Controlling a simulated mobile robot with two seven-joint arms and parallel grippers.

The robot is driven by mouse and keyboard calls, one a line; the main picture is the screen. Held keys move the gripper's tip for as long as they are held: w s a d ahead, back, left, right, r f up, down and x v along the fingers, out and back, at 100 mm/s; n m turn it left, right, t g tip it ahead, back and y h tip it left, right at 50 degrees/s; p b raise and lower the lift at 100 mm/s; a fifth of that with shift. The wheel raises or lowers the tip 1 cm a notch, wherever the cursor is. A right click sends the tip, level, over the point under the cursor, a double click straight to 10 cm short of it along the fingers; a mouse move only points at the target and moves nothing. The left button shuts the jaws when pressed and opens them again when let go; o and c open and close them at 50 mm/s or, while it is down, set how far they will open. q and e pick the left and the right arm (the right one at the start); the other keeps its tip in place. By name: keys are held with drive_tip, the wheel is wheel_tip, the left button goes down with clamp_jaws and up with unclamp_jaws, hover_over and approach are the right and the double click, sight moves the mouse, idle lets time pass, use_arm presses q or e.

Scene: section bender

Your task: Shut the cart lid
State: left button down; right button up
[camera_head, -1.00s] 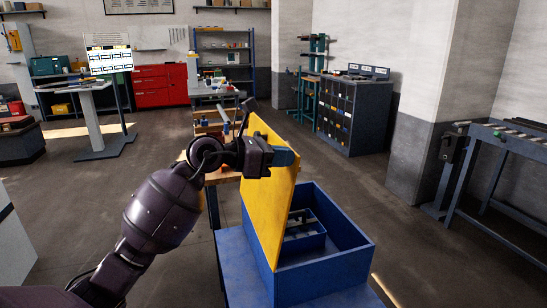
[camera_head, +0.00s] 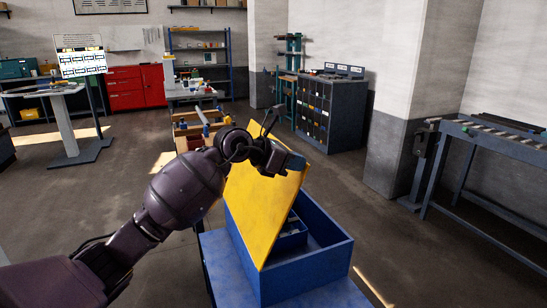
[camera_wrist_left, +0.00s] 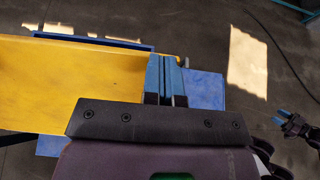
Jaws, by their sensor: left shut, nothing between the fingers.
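In the left wrist view the shut blue fingers (camera_wrist_left: 167,80) lie across the end of the yellow lid (camera_wrist_left: 70,85). A dark gripper with blue tips, apparently my right one (camera_wrist_left: 284,117), shows small at the right edge of that view; its jaw state is unclear.
Inside the box is a blue inner tray (camera_head: 291,236), partly hidden by the lid. A workbench (camera_head: 192,97) stands behind the cart. A dark drawer cabinet (camera_head: 333,112) and a roller stand (camera_head: 490,150) are to the right. The floor right of the cart is clear.

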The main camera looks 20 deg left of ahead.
use_arm(q)
drive_tip(key=w+d+f+g+y+b, duration=0.3)
drive_tip(key=w+d+f+g, duration=0.1)
drive_tip(key=w+d+f, duration=0.6)
drive_tip(key=shift+w+d+f+y, duration=0.25)
drive_tip(key=shift+w+f+y, duration=0.15)
drive_tip(key=shift+w+f, duration=0.65)
drive_tip(key=shift+s+f, duration=0.1)
drive_tip(key=shift+s, duration=0.05)
